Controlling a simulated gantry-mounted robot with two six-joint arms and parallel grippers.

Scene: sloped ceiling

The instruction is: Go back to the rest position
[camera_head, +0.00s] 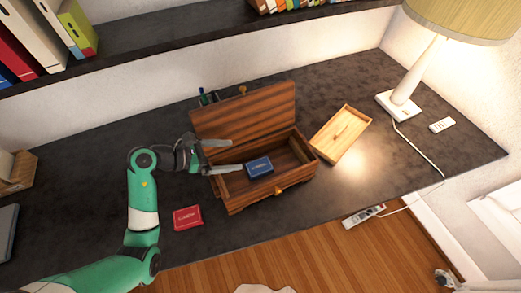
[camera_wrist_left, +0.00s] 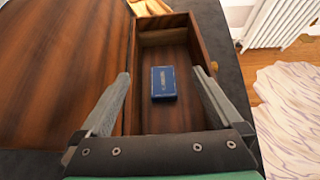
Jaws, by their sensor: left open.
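My left gripper (camera_head: 222,156) is open and empty at the left end of an open wooden box (camera_head: 238,207). In the left wrist view its two fingers (camera_wrist_left: 162,88) stand apart on either side of a blue card pack (camera_wrist_left: 163,84). The blue pack (camera_head: 260,167) lies inside the box. The box's lid (camera_head: 245,112) is raised at the back. My right gripper is not in view.
A red card pack (camera_head: 187,217) lies on the dark desk left of the box. A light wooden tray or lid (camera_head: 341,135) lies right of it. A lamp (camera_head: 405,90) stands at the back right, its cord crossing the desk. A shelf (camera_head: 180,40) runs above.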

